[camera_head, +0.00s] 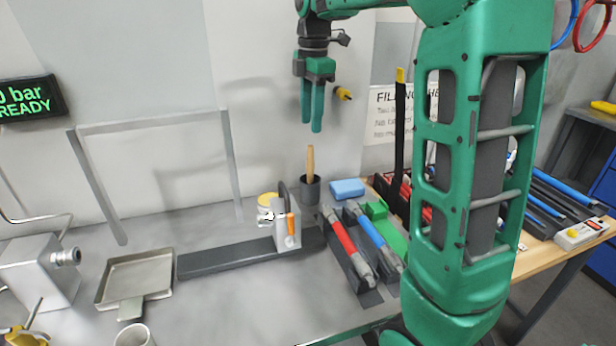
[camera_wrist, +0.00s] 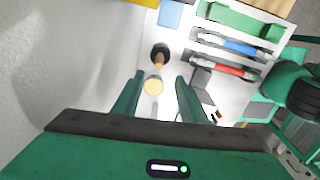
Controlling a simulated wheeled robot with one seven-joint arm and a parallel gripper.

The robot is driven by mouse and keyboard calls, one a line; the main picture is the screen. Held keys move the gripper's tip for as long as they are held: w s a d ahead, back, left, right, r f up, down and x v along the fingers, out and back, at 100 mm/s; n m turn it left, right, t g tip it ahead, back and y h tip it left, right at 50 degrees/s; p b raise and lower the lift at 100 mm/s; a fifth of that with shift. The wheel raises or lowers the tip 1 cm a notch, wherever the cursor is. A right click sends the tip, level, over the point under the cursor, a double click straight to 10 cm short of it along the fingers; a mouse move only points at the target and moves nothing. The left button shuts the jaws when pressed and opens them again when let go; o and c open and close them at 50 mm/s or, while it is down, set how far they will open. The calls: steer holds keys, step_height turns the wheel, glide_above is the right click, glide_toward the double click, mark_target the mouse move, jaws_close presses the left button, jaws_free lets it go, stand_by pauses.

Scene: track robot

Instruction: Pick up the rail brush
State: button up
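A wooden handle (camera_head: 310,162), which I take to be the rail brush's, stands upright in a dark cup (camera_head: 310,190) at the back of the bench. Whatever is at its lower end is hidden inside the cup. In the wrist view, the handle's round end (camera_wrist: 153,86) points up at the camera, with the dark cup (camera_wrist: 160,52) beyond it. My gripper (camera_head: 312,130) hangs fingers down above the handle, apart from it. In the wrist view, my gripper (camera_wrist: 160,76) is open and empty, and the handle's end appears between the two fingers.
A blue block (camera_head: 347,189) and a rack with red (camera_head: 340,235) and blue (camera_head: 374,238) tubes lie right of the cup. A grey block on a dark rail (camera_head: 225,260) stands in front, left of it. A metal tray (camera_head: 135,278) sits left. The wall is close behind.

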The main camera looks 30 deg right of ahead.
mark_target(311, 146)
steer(key=shift+w+a+n, duration=0.1)
steer(key=shift+w+n, duration=0.2)
steer(key=shift+w+f, duration=0.1)
steer(key=shift+f, duration=0.25)
step_height(311, 146, down, 4)
steer(key=shift+f, duration=0.15)
steer(key=shift+d+f, duration=0.15)
steer(key=shift+f, duration=1.25)
steer(key=shift+d+f, duration=0.1)
steer(key=shift+f, duration=1.3)
steer(key=shift+c, duration=0.6)
jaws_close()
